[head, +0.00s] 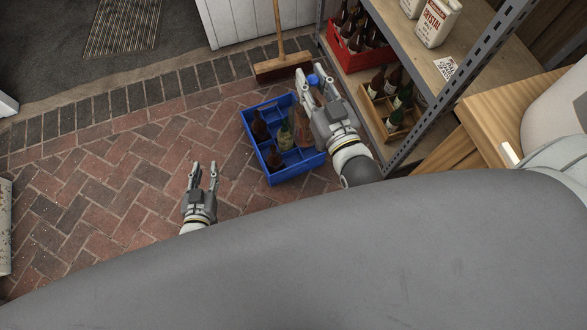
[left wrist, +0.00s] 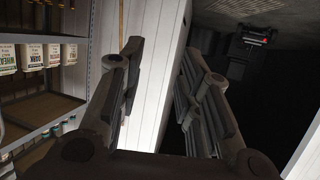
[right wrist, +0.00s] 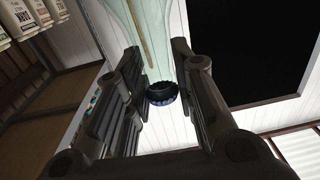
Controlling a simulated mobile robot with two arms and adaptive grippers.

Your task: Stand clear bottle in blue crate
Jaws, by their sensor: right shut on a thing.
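The clear bottle (right wrist: 160,35) shows in the right wrist view as pale, see-through glass with a dark blue cap (right wrist: 162,92) between the fingers. My right gripper (head: 312,80) is shut on its upper end; the blue cap shows there in the head view. The blue crate (head: 292,172) stands on the bricks below that gripper. The bottle's body overlaps the crate's right part in the head view, partly hidden by my gripper; I cannot tell whether its base touches the crate floor. My left gripper (head: 204,172) is open and empty, left of the crate.
The crate holds brown bottles (head: 260,129) and a green bottle (head: 285,138). A metal shelf (head: 425,115) with a red crate (head: 350,58) and a wooden crate (head: 378,110) stands close on the right. The brick floor at left is clear.

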